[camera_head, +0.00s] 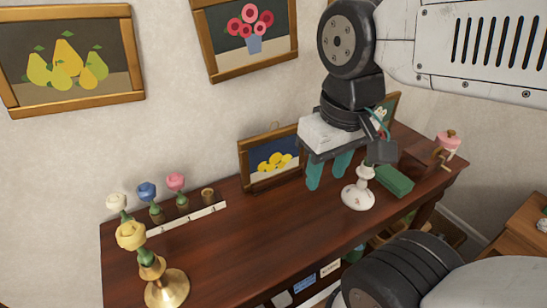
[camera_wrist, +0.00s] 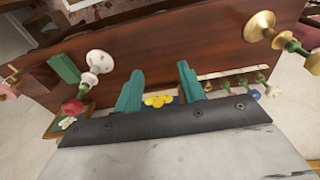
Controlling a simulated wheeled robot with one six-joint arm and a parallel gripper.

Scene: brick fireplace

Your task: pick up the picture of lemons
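The picture of lemons (camera_head: 272,160) has a wooden frame, a dark blue ground and yellow lemons. It stands on the dark wood tabletop (camera_head: 270,220), leaning back by the wall. My gripper (camera_head: 328,178) has two teal fingers, spread apart with nothing between them. In the head view it hangs over the table, just right of the picture and overlapping its right edge. In the wrist view the lemons (camera_wrist: 160,100) show between the fingers (camera_wrist: 160,86), beyond the palm, whose edge hides much of the picture. I see no contact.
A white candlestick (camera_head: 358,190) and green box (camera_head: 392,181) stand right of my gripper. A smaller framed picture (camera_head: 391,103) is behind it. A brass candlestick (camera_head: 165,285) and rack of flowers (camera_head: 188,219) are left. The table's middle front is clear.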

